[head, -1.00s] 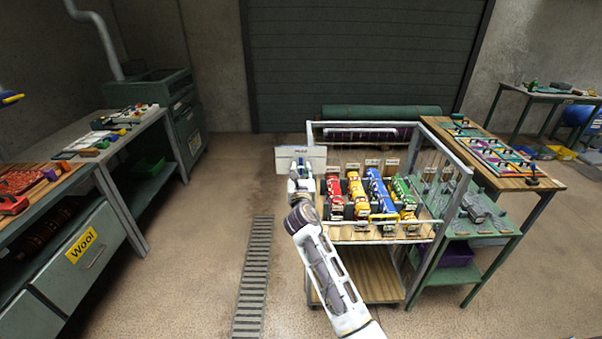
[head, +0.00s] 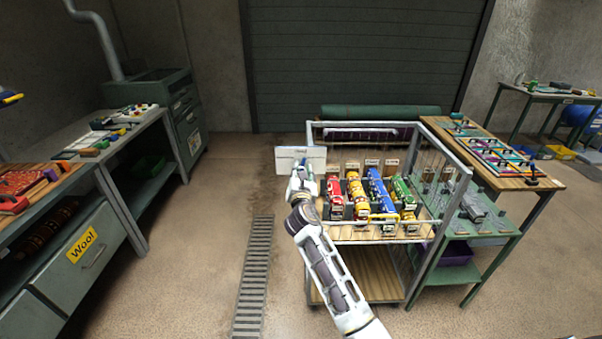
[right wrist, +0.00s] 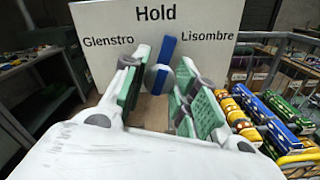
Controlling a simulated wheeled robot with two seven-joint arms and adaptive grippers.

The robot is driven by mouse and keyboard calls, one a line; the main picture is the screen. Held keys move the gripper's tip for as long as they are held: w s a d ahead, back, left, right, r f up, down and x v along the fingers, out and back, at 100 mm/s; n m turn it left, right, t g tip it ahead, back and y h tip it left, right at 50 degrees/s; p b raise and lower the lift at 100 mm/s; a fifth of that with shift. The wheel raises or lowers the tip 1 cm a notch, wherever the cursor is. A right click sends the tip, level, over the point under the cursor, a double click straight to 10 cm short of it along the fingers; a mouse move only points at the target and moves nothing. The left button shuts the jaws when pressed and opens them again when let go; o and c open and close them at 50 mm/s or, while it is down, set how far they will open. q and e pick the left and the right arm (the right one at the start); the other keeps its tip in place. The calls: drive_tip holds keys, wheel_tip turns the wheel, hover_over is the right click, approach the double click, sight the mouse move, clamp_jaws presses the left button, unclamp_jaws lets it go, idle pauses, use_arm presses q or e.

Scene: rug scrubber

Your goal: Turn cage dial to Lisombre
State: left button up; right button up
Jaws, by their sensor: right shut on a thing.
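The white dial plate (right wrist: 105,32) reads Glenstro at left, Hold at top and Lisombre at right. It also shows in the head view (head: 292,154) at the cage cart's left front. The round dial (right wrist: 154,75) has a blue pointer bar (right wrist: 167,50), near upright with its top leaning slightly right, just below and right of the word Hold. My right gripper (right wrist: 157,85) is shut on the dial, with green-padded fingers on its left and right sides. In the head view my right gripper (head: 302,178) hides the dial. My left gripper is not in view.
The cage cart (head: 345,236) holds rows of red, yellow, blue and green bottle-like items (head: 377,190). A green side table (head: 465,275) and wooden-topped bench (head: 545,185) stand at right. Workbenches (head: 118,148) line the left. Floor around the drain grate (head: 253,275) is clear.

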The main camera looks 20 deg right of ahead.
drive_tip(key=shift+d+f+m+b, duration=0.1)
drive_tip(key=shift+m+b, duration=0.2)
drive_tip(key=shift+m, duration=1.25)
drive_tip(key=shift+f+m+b, duration=0.1)
drive_tip(key=shift+m+b, duration=0.15)
drive_tip(key=shift+m, duration=1.3)
drive_tip(key=o, duration=1)
drive_tip(key=shift+r, duration=0.1)
drive_tip(key=shift+s, duration=0.15)
drive_tip(key=v, duration=1.2)
